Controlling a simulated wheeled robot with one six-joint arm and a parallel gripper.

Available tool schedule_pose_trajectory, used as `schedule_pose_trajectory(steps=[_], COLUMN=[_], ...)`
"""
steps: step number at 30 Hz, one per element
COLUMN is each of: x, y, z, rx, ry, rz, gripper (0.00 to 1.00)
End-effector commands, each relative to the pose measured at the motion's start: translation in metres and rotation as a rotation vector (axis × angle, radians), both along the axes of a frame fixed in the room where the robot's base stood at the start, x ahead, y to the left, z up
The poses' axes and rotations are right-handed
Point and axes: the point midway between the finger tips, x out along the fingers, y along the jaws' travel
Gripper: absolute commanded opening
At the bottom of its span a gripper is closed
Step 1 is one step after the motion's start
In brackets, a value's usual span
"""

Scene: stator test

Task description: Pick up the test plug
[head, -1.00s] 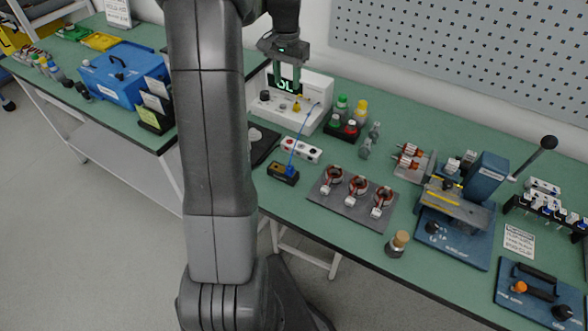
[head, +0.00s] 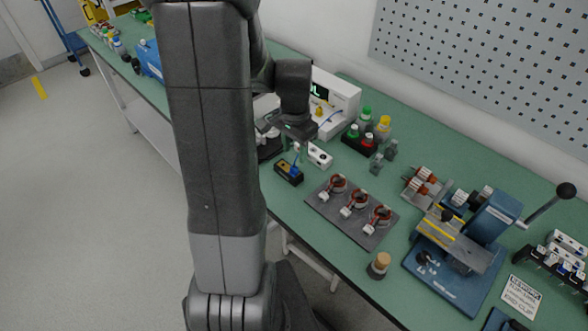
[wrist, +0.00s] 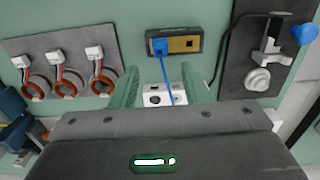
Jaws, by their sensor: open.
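The test plug (wrist: 159,47) is a small blue block with a blue cord, seated in the left part of a dark holder (wrist: 202,44) with brass-coloured faces. In the head view the plug (head: 295,169) stands up from its holder (head: 285,177) near the bench's front edge. My gripper (wrist: 160,74) is open, its two greenish fingers apart and empty. In the wrist view the plug appears just beyond the fingertips, roughly centred between them. In the head view my gripper (head: 293,148) is above the holder, partly hidden by my arm.
A white socket block (head: 319,155) is close behind the holder. A grey plate (head: 340,215) with several copper-wound rings lies to the right. The white tester (head: 342,97) stands behind, partly hidden by my arm. In the wrist view, a dark pad (wrist: 237,78) with a black cable is at right.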

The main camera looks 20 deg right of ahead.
Motion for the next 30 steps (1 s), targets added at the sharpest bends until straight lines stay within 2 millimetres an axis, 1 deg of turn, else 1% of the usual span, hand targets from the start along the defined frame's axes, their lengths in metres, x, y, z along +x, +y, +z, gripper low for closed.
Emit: schedule_pose_trajectory(steps=[1,8,15,18,21,27,29,30], x=[0.0,-0.001,-0.001,-0.001,-0.001,-0.001,-0.001,-0.001], y=[0.0,0.001,0.003,0.003,0.003,0.003,0.003,0.003], z=[-0.005,-0.019,-0.051,-0.058,-0.061,-0.061,-0.061,-0.061], rx=[0.001,0.002,0.002,0.001,0.001,0.0,0.0,0.0], ry=[0.003,0.003,0.004,0.001,0.001,0.0,0.0,0.0], rz=[0.0,0.001,0.001,0.001,0.001,0.0,0.0,0.001], gripper=[0.42,0.42,0.42,0.42,0.42,0.42,0.3,0.22])
